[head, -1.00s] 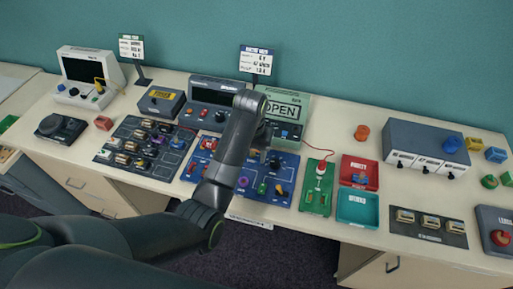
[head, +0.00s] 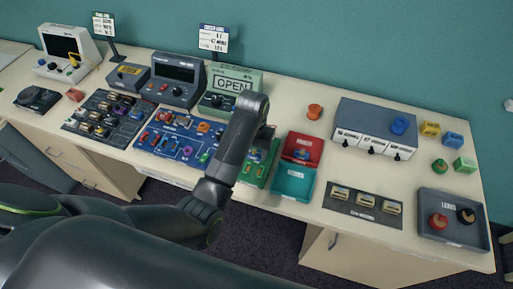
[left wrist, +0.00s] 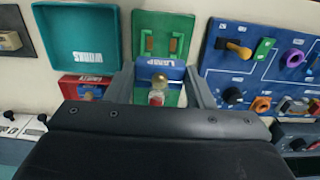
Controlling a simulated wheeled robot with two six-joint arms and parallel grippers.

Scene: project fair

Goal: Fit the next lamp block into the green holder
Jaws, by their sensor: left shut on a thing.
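My left gripper (head: 266,138) is over the upper part of the green holder board (head: 250,174). In the left wrist view the left gripper (left wrist: 160,80) is shut on a blue lamp block (left wrist: 160,68) marked LAMP, with a yellowish bulb on top. The green holder (left wrist: 150,42) with its two upright posts shows just beyond the block. The block overlaps the board in this view; I cannot tell its height or whether it touches. A red and white part (left wrist: 156,97) shows on the near side of the block. In the head view my arm hides the block.
A red tray (head: 303,148) and a teal tray (head: 294,182) stand right of the green board. The blue board (head: 180,146) with several parts lies to its left. The OPEN unit (head: 232,85) stands behind. Bare table shows right of the trays.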

